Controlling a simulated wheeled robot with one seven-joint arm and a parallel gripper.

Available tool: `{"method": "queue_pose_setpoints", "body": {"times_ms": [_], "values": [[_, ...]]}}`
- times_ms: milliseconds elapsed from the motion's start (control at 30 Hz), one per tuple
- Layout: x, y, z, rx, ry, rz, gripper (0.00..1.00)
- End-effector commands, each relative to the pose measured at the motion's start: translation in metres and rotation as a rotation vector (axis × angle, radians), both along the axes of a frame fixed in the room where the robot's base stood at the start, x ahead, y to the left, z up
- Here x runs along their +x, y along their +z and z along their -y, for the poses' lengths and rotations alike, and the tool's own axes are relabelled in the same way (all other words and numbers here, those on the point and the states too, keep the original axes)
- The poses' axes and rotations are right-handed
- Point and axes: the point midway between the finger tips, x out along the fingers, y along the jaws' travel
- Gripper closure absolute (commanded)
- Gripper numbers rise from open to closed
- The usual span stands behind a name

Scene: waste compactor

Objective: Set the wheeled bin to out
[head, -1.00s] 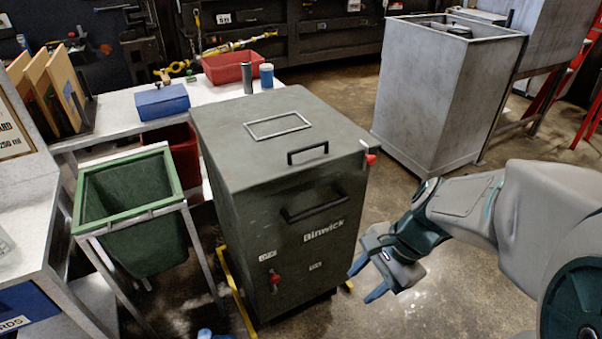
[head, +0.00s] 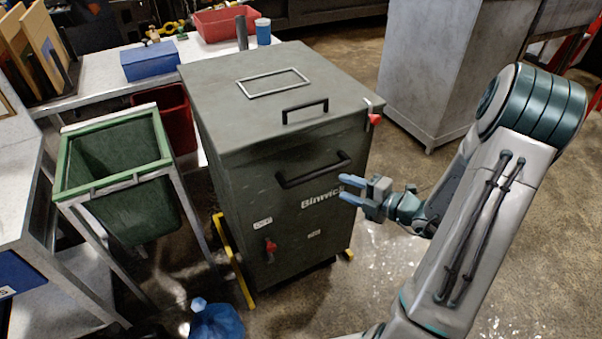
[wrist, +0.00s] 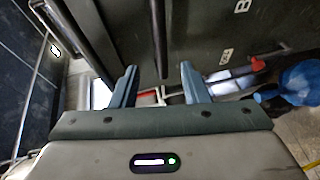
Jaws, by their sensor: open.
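The wheeled bin is not clearly visible as a separate thing. The dark green Binwick compactor box (head: 225,175) stands upright in the middle of the head view. Its front has a black bar handle (head: 312,170), with a red lever (head: 270,245) lower down. My gripper (head: 343,189) is open and empty, just off the front's right side, near the handle's right end. In the wrist view, the fingertips (wrist: 157,82) point at the dark front. A dark bar (wrist: 158,40), apparently the handle, lies between them in the picture; whether it is within their reach is unclear.
A second black handle (head: 305,111) and a red-tipped latch (head: 374,119) are at the lid's front edge.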

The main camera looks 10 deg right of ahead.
Motion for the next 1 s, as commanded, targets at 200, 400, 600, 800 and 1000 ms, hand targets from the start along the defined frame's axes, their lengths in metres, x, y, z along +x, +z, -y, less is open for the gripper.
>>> {"method": "queue_pose_setpoints", "body": {"times_ms": [200,400,600,800,1000], "values": [[0.022,-0.007,-0.011,-0.001,-0.015,0.000,0.59],[0.055,-0.015,-0.043,-0.002,-0.009,0.001,0.59],[0.082,-0.020,-0.068,-0.003,-0.005,0.002,0.59],[0.096,-0.023,-0.079,-0.004,-0.007,0.002,0.59],[0.099,-0.024,-0.081,-0.004,-0.008,0.001,0.59]]}}
